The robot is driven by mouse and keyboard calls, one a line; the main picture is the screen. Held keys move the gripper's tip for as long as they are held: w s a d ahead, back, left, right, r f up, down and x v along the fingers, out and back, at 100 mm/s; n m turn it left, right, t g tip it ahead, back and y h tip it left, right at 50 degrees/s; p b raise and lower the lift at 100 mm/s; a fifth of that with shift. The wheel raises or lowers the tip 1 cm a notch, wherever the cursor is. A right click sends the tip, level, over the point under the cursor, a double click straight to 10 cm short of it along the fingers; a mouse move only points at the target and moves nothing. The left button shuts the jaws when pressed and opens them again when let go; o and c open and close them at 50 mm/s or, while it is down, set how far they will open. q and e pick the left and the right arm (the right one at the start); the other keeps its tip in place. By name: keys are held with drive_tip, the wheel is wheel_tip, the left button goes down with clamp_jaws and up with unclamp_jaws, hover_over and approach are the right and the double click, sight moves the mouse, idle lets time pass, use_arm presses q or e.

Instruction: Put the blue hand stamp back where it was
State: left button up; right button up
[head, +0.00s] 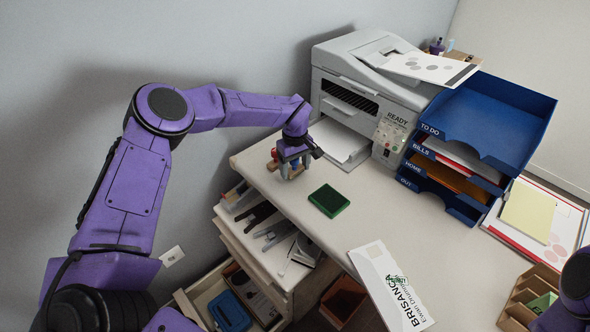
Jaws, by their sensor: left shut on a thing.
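My left gripper (294,169) is at the back left of the desk, in front of the printer, pointing down. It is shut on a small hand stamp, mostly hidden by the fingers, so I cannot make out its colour. A red-topped stamp with wood-coloured parts (273,156) shows just left of the fingers. I cannot tell whether the held stamp touches the desk. A green ink pad (328,200) lies on the desk to the right of the gripper. Part of my right arm shows at the lower right edge; its gripper is out of view.
A grey printer (365,85) stands behind, with blue stacked trays (487,115) to its right. A white nameplate (390,287) lies at the front edge. Open drawers (262,236) hang out below left. A wooden organiser (527,300) is at lower right. The desk middle is clear.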

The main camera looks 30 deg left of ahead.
use_arm(q)
drive_tip(key=shift+f, duration=0.95)
drive_tip(key=shift+f, duration=0.1)
drive_tip(key=o, duration=0.9)
drive_tip(key=shift+c, duration=0.2)
wheel_tip(320, 180, up, 12)
drive_tip(key=shift+r, duration=0.2)
